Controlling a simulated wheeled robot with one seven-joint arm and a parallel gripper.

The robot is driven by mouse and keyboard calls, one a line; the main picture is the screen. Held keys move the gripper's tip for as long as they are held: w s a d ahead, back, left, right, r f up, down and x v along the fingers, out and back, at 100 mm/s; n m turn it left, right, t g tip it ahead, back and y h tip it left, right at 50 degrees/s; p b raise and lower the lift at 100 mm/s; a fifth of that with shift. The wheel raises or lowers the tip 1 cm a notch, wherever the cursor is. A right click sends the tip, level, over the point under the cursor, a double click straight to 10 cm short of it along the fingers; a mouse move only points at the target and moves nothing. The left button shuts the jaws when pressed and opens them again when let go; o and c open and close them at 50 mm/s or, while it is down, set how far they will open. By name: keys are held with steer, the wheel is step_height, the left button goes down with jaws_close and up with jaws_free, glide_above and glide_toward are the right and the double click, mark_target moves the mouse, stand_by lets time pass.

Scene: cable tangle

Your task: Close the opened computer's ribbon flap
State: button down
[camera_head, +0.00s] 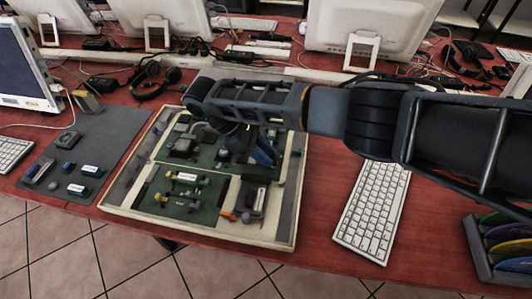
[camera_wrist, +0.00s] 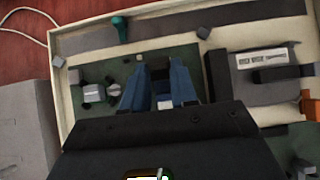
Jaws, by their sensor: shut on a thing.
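The opened computer (camera_head: 293,215) is a shallow cream case lying flat on the red desk, with green boards, dark blocks and small connectors inside. Its cream rim also shows in the wrist view (camera_wrist: 85,40). My gripper (camera_head: 262,152) reaches down into the case right of its middle. In the wrist view its two blue fingers (camera_wrist: 158,78) stand close on either side of a small dark part (camera_wrist: 158,69), shut on it. This may be the ribbon flap; the fingers hide much of it. A pale piece (camera_wrist: 163,103) shows between the fingers farther back.
A grey block with a white label (camera_wrist: 265,62) and an orange tab (camera_wrist: 311,103) lie beside the fingers. A grey mat (camera_head: 110,150) with small parts is left of the case. A white keyboard (camera_head: 372,212) and a rack of discs (camera_head: 495,245) are on the right.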

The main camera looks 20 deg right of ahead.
steer(key=shift+a+f, duration=0.1)
stand_by(0.4)
steer(key=c, duration=1)
jaws_free()
steer(key=p+v, duration=0.1)
steer(key=v, duration=0.6)
steer(key=shift+w+a+r+p, duration=0.2)
steer(key=shift+r+p, duration=0.1)
